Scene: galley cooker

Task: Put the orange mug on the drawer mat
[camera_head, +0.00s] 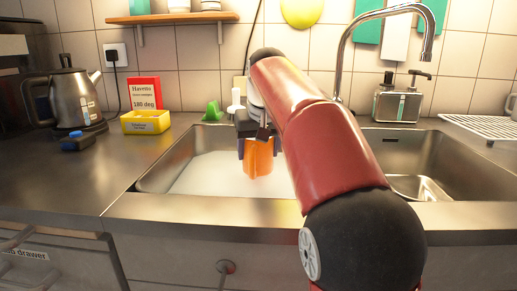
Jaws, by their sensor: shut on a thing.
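The orange mug (259,158) is held in my gripper (258,145) over the left sink basin, in front of white suds or water. My gripper points down with its fingers shut on the mug's upper part. My red arm hides part of the mug's surroundings on the right. A drawer (45,268) with a label ending in "drawer" is at the lower left. I cannot tell how far it is open, and no mat shows in this view.
The sink (150,184) has a tall tap (388,12) behind it. A kettle (70,100), a blue-black object (77,142), a yellow box (145,122) and a red sign (145,93) stand on the left counter. A wire rack (485,127) is at the right. The front left counter is clear.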

